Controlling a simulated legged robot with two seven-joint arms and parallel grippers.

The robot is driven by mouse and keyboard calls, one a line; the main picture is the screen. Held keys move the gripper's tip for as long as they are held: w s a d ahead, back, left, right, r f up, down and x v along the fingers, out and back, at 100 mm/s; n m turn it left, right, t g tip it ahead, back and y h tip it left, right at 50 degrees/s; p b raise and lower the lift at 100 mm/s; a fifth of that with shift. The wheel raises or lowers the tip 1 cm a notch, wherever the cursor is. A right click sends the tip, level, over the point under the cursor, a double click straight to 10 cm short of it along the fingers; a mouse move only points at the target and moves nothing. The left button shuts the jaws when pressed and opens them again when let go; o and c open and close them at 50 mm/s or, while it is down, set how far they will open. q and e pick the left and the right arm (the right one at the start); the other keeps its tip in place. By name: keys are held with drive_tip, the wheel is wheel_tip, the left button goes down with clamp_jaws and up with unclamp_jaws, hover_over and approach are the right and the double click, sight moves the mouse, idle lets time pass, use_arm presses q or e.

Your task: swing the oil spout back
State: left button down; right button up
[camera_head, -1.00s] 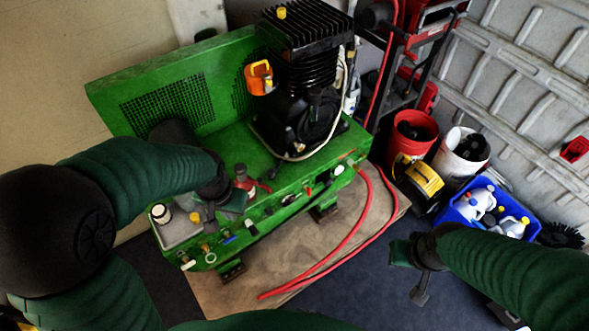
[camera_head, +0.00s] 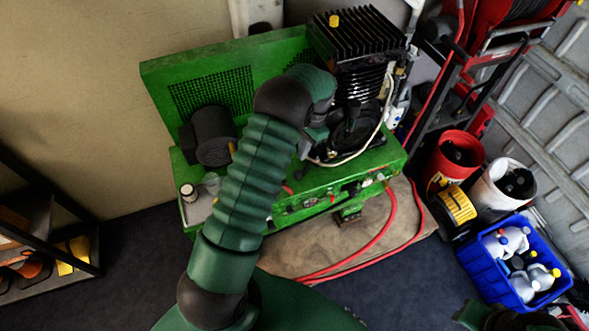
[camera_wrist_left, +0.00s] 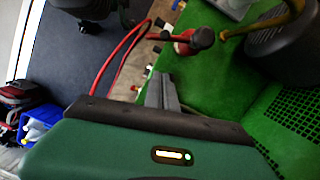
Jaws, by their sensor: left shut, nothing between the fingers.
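A thin yellow rod that looks like the oil spout (camera_wrist_left: 262,25) shows at the top right of the left wrist view. It runs from a dark knob beside a red part (camera_wrist_left: 184,47) toward the dark motor. In the head view my arm hides most of it; only a small yellow bit (camera_head: 232,148) shows beside the motor. My left gripper (camera_wrist_left: 162,91) is shut and empty above the green deck, apart from the rod. In the head view it (camera_head: 312,140) is in front of the black pump. My right gripper (camera_head: 472,316) is partly cut off at the bottom right; its jaws are unclear.
The green compressor frame (camera_head: 195,80) carries the finned black pump (camera_head: 360,40) and a dark motor (camera_head: 212,137). Red hoses (camera_head: 390,225) run onto the board. A red bucket (camera_head: 455,160), a white bucket (camera_head: 508,190) and a blue crate (camera_head: 485,262) stand right. A shelf (camera_head: 45,225) stands left.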

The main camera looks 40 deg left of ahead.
sight(285, 187)
use_arm(q)
drive_tip(key=s+f+p, duration=0.3)
drive_tip(key=s+f, duration=0.2)
drive_tip(key=f, duration=0.2)
drive_tip(key=shift+a, duration=0.45)
drive_tip(key=s+m, duration=0.2)
drive_tip(key=m, duration=0.1)
drive_tip(key=s+m+y+p, duration=0.1)
drive_tip(key=shift+s+d+r+m, duration=0.15)
drive_tip(key=shift+s+d+m, duration=0.1)
drive_tip(key=shift+m, duration=0.05)
drive_tip(key=shift+s+m+t, duration=0.25)
drive_tip(key=shift+m+t, duration=0.05)
drive_tip(key=shift+w+a, duration=0.1)
drive_tip(key=shift+w, duration=0.1)
